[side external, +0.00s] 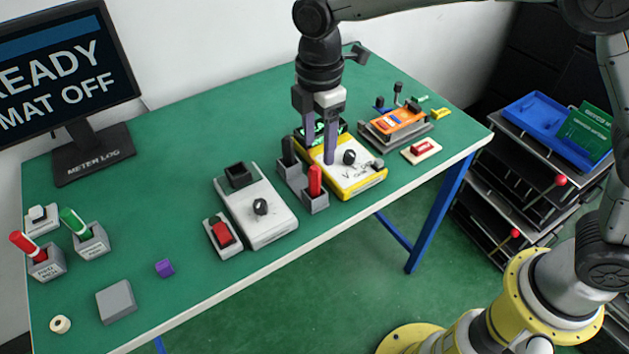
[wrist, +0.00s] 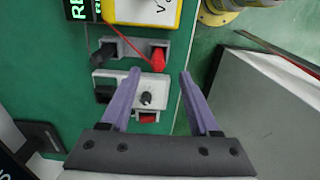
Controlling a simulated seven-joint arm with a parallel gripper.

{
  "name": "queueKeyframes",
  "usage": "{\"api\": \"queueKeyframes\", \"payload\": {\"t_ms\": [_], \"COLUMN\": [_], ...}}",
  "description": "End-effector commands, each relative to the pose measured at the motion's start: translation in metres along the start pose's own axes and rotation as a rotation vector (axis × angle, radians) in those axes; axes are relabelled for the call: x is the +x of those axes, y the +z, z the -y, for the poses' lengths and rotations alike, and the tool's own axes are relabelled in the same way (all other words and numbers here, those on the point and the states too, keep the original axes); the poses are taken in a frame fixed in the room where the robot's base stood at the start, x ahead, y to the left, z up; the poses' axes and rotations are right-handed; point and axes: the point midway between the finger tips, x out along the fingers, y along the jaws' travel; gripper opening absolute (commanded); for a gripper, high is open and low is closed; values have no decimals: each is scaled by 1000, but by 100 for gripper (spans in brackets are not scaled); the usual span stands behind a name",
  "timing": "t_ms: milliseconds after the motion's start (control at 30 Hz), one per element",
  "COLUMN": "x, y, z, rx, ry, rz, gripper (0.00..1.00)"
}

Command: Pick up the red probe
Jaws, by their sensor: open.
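The red probe (side external: 315,180) stands upright in a grey two-slot holder (side external: 318,204), beside the black probe (side external: 289,152). In the wrist view the red probe (wrist: 158,58) lies just beyond the gap between my fingertips, and the black probe (wrist: 103,53) is to its left. My gripper (side external: 319,153) is open and points down, with purple fingers above the holder and yellow meter area. In the wrist view my gripper (wrist: 159,73) has nothing between its fingers. I see no contact with the probe.
The yellow meter (side external: 362,185) stands right of the holder. A white box with a black knob (side external: 262,222) and a red rocker switch (side external: 222,232) stand left. Red (side external: 27,243) and green (side external: 73,221) handles stand in grey blocks at far left.

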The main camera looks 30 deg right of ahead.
Motion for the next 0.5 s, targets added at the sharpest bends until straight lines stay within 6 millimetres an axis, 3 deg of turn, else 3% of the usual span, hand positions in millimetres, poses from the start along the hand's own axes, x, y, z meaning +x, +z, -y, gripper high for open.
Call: {"api": "queueKeyframes", "payload": {"t_ms": [200,500], "x": [39,61], "y": [0,-2], "z": [0,0], "rx": [2,2], "ry": [-3,-3], "rz": [1,1], "gripper": [62,62]}}
